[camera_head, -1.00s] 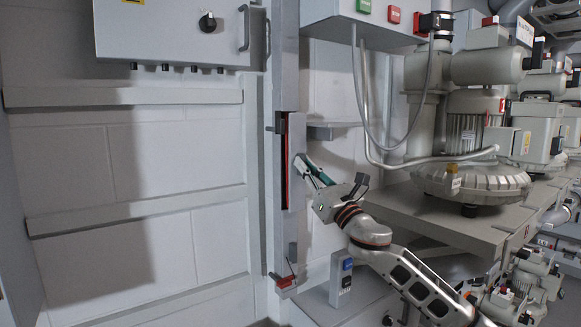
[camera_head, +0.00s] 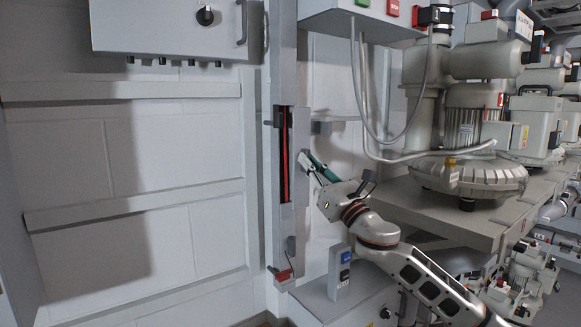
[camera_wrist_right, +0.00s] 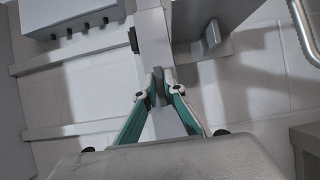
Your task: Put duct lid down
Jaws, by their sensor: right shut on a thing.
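The wall duct (camera_head: 285,235) is a tall grey vertical channel. Its middle section is open and shows red cables (camera_head: 286,165) in a dark slot. The duct lid (camera_head: 301,130) is a flat light-grey upright strip just right of the slot, not covering it. My right gripper (camera_head: 306,161) is shut on the lid from the right. In the right wrist view the green-sided fingers (camera_wrist_right: 159,88) meet on a small grey part of the lid (camera_wrist_right: 165,122), which runs as a long strip between them. How the lid's far edge meets the duct is hidden. My left gripper is not in view.
A grey control box (camera_head: 170,28) hangs at upper left, and another cabinet (camera_head: 345,15) with green and red buttons is above. A blower (camera_head: 468,150) on a bench stands at right. A small switch box (camera_head: 339,270) is below my right arm. Hanging cables (camera_head: 370,110) are near.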

